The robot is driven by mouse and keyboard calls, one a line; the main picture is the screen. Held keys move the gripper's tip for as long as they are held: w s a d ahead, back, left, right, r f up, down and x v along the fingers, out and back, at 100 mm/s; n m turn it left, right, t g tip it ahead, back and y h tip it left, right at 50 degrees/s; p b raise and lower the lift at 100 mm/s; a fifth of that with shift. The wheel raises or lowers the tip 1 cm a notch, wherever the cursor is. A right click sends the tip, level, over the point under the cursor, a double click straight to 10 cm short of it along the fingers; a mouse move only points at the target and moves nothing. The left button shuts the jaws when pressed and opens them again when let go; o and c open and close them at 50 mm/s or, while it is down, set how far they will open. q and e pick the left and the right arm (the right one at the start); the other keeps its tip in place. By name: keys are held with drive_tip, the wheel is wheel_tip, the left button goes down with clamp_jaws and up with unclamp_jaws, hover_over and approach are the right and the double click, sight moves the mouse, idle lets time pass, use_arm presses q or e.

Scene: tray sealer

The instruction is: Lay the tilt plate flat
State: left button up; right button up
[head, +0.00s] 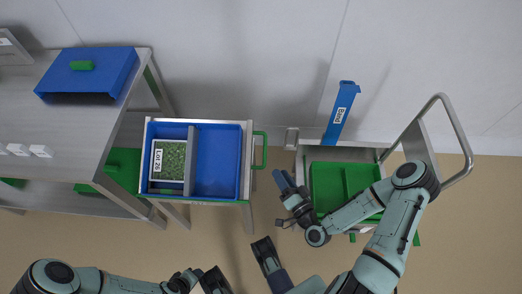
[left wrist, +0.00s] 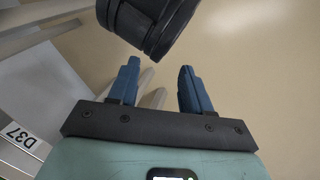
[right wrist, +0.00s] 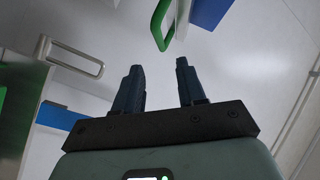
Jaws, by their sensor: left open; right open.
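No part carries a tilt plate label, and I cannot tell which part it is. In the head view a narrow blue plate marked "Bind" (head: 340,115) stands up behind the right-hand steel unit. That unit holds a green panel (head: 325,187). My right gripper (head: 283,180) is at the left edge of this unit, open and empty. In the right wrist view its fingers (right wrist: 160,88) are apart, with a green handle (right wrist: 160,25) beyond them. My left gripper (left wrist: 158,85) is open and empty over the floor, low in the head view.
A steel-framed blue drawer (head: 218,185) with a green side handle (head: 260,150) holds a tray marked "Lot 26" (head: 170,160). A steel table (head: 70,135) at left carries a blue box (head: 110,80). A curved steel rail (head: 460,125) rises at right.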

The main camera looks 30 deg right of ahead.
sight(265, 149)
drive_tip(key=w+b, duration=0.1)
drive_tip(key=w, duration=1.1)
drive_tip(key=shift+b, duration=0.35)
use_arm(q)
drive_tip(key=w+f, duration=0.1)
drive_tip(key=w+a+f+t, duration=0.1)
drive_tip(key=shift+w+a, duration=0.2)
drive_tip(key=shift+w, duration=0.2)
use_arm(e)
drive_tip(key=shift+s, duration=0.1)
clamp_jaws()
use_arm(q)
drive_tip(key=shift+r, duration=0.15)
